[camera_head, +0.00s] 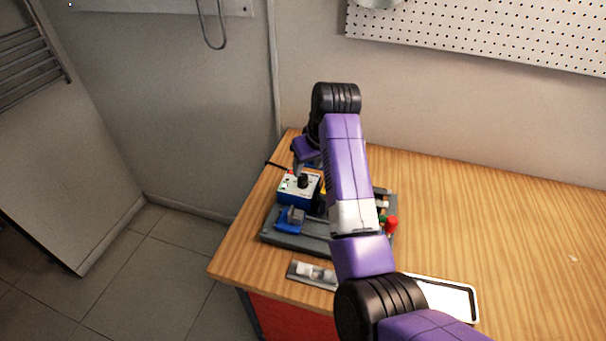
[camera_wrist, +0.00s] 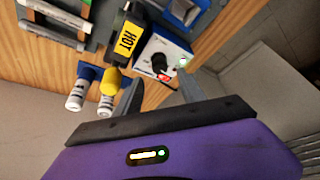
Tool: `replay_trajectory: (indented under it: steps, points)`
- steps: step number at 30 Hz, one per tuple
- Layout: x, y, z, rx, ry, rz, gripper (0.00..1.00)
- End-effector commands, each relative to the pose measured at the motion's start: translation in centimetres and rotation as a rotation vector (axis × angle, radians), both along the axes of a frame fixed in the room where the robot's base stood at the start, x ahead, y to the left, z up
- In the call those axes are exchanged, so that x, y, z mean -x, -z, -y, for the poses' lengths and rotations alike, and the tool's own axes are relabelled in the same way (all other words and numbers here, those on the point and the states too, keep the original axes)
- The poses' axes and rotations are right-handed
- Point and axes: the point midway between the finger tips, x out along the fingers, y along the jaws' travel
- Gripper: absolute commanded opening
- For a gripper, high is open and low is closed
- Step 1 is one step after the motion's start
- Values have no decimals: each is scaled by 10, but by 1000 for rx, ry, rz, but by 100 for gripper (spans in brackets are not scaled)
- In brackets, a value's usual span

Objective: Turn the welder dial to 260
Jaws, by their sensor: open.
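The welder (camera_head: 298,188) is a blue box with a white face at the left of the bench. Its black dial (camera_head: 303,181) shows on the face. In the wrist view the white face (camera_wrist: 172,48) carries the dial (camera_wrist: 158,62), a small red display (camera_wrist: 164,77) and a green light. I cannot read the dial's setting. My gripper (camera_wrist: 160,78) is open, its two grey fingers on either side of the dial's line in the picture. I see no contact with the dial. In the head view my arm partly hides the gripper.
A black part with a yellow HOT label (camera_wrist: 127,40) stands beside the welder's face. Blue and yellow holders with white cylinders (camera_wrist: 75,98) are close by. A grey tray (camera_head: 285,240) bears the welder, a blue clamp (camera_head: 290,218) and a red knob (camera_head: 391,224).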

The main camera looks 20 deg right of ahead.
Motion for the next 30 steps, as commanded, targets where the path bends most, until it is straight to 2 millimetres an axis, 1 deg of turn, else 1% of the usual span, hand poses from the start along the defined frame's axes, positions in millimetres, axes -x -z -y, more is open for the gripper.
replay_trajectory:
  steps: [6,12,17,24,25,27,29,30]
  points:
    - [-12,31,-2,-1,1,-3,47]
    - [-22,53,-4,-1,1,0,47]
    - [-25,61,-4,-1,1,1,47]
    - [-25,62,-4,-1,1,3,47]
    - [-25,62,-4,-1,1,3,45]
    - [-25,61,-4,-1,1,3,32]
    - [-25,61,-4,-1,1,3,20]
    - [-25,61,-4,0,1,3,12]
